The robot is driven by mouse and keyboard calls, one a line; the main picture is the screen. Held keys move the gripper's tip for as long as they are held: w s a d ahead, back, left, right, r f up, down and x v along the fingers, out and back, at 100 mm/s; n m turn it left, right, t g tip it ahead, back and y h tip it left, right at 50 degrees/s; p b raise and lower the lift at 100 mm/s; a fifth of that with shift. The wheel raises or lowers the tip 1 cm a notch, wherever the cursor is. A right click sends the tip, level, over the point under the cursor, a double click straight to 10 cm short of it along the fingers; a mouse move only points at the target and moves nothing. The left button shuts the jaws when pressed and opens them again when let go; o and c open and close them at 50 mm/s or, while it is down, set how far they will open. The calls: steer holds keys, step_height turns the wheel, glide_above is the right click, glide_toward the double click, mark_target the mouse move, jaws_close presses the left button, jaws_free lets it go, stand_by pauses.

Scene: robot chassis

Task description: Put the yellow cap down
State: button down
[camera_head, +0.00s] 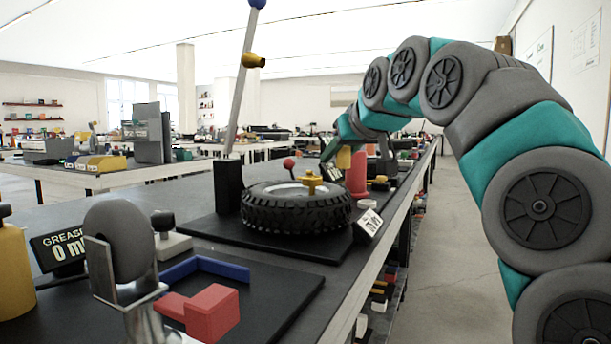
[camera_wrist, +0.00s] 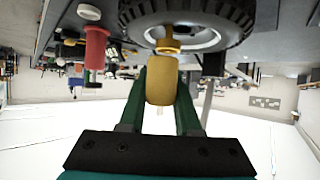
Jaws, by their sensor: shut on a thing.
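My gripper (camera_wrist: 161,100) is shut on the yellow cap (camera_wrist: 161,80), a rounded yellow cylinder between its two dark green fingers in the wrist view. In the head view the yellow cap (camera_head: 343,158) shows small beside the far end of my arm, behind the tyre, and my gripper is partly hidden there. The cap appears held above the bench; its exact height cannot be told.
A black tyre (camera_head: 296,211) with a yellow hub piece (camera_head: 312,181) lies on the dark bench. A red cylinder (camera_head: 357,176) stands behind it. A slanted lever (camera_head: 240,90) rises at its left. A red block (camera_head: 212,312) is in front. The aisle at right is free.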

steer(key=w+a, duration=0.1)
steer(key=w, duration=0.2)
steer(key=w+a+p, duration=0.1)
steer(key=w+a, duration=0.1)
steer(key=w, duration=0.1)
steer(key=w+a+p, duration=0.1)
steer(key=w+a, duration=0.1)
steer(key=w, duration=0.1)
steer(key=shift+a+f, duration=0.25)
steer(key=shift+f, duration=0.15)
steer(key=shift+w+a+p, duration=0.15)
steer(key=shift+w+p, duration=0.2)
steer(key=shift+p, duration=0.05)
steer(key=shift+w+a+f, duration=0.1)
steer(key=shift+w+a, duration=0.25)
steer(key=shift+w, duration=0.15)
step_height(320, 180, down, 3)
steer(key=shift+a+r+b, duration=0.15)
steer(key=shift+b, duration=0.6)
steer(key=shift+f+b, duration=0.3)
steer(key=shift+f, duration=0.15)
steer(key=shift+f, duration=0.15)
steer(key=c, duration=0.6)
jaws_free()
